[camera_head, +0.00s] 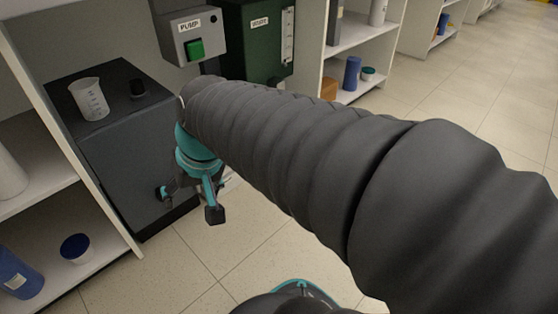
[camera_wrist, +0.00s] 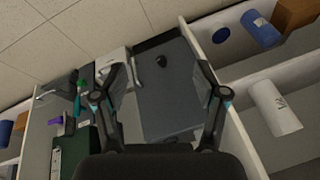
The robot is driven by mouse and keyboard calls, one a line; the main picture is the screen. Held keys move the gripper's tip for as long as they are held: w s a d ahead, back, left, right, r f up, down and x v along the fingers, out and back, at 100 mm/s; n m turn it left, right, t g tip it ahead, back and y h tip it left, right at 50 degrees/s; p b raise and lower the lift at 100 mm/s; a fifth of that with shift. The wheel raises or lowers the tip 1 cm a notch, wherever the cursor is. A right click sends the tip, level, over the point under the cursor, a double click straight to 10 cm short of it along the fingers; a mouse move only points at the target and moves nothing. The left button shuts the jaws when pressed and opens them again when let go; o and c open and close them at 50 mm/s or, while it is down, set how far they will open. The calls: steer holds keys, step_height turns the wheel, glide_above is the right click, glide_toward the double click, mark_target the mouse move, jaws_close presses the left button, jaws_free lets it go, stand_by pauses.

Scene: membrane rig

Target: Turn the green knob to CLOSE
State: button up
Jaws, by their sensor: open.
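No knob marked CLOSE can be made out in either view. In the head view, a grey box labelled PUMP (camera_head: 190,28) carries a square green part (camera_head: 195,50) on its front. A dark green box (camera_head: 256,52) with a pale label and a clear scale tube stands right beside it; my arm covers its lower part. It seems to show at the lower left of the wrist view (camera_wrist: 73,154). My gripper (camera_head: 189,203) hangs in front of the dark cabinet, below the PUMP box and apart from it. In the wrist view my gripper (camera_wrist: 163,82) is open and empty.
White shelves stand left, with a blue-lidded tub (camera_head: 76,248), and behind, with a blue bottle (camera_head: 351,73). The tiled floor (camera_head: 470,95) at the right is clear.

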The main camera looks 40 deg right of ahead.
steer(key=w+d+f+m+y+p, duration=0.1)
steer(key=w+d+f+m+y, duration=0.2)
steer(key=w, duration=0.5)
steer(key=w+d+f+m+y+p, duration=0.1)
steer(key=w+d+m+y, duration=0.15)
steer(key=w+m, duration=0.45)
steer(key=w+d+f+m+y+p, duration=0.1)
steer(key=w+d+f+m+y, duration=0.15)
steer(key=w, duration=0.75)
steer(key=w+d+f+m+t, duration=0.3)
steer(key=w+d+f+m, duration=0.15)
steer(key=w+d, duration=0.2)
steer(key=w+d+f+m+t+h+p, duration=0.3)
steer(key=d+f+m+t, duration=0.5)
steer(key=d+f, duration=0.9)
steer(key=s+d+f+m+t+h, duration=0.2)
steer(key=s+d+f+m+h, duration=0.1)
steer(key=d+f+m, duration=0.3)
steer(key=s+d+f+m+t+h, duration=0.1)
steer(key=s+d+f+m+h, duration=0.2)
steer(key=d+f, duration=0.5)
steer(key=w+b, duration=0.5)
steer(key=w, duration=0.4)
steer(key=shift+w+a+m, duration=0.3)
steer(key=shift+w, duration=0.1)
